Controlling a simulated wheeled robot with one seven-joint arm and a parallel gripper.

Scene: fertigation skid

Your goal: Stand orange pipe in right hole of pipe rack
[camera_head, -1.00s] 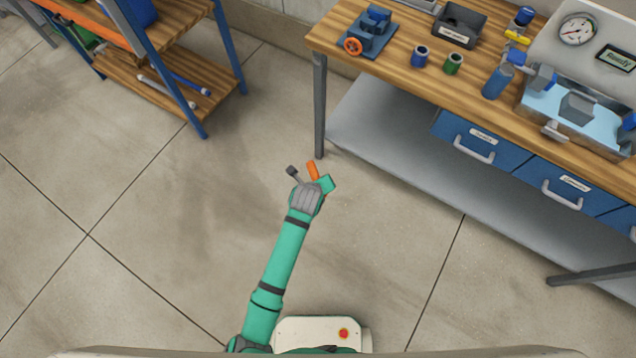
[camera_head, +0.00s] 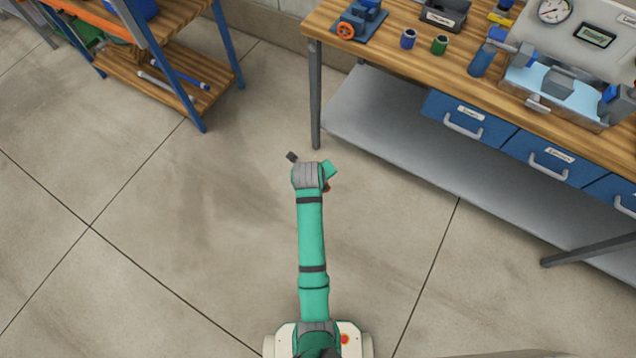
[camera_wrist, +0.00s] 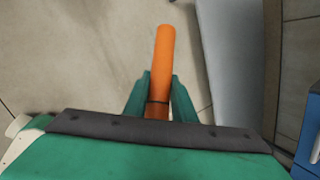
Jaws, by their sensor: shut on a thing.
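The orange pipe (camera_wrist: 163,65) is held in my gripper (camera_wrist: 158,95) and sticks out beyond the fingers in the wrist view. The two green fingers are shut on it, one at each side. I cannot make out a pipe rack in any view.
The wooden workbench (camera_head: 400,73) at the upper right carries a vise (camera_head: 360,20), a blue cup (camera_head: 408,39), a green cup (camera_head: 440,45) and a gauge panel (camera_head: 588,30). Its grey lower shelf (camera_head: 385,125) is bare. A blue-framed shelf (camera_head: 170,75) stands upper left. Floor between is clear.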

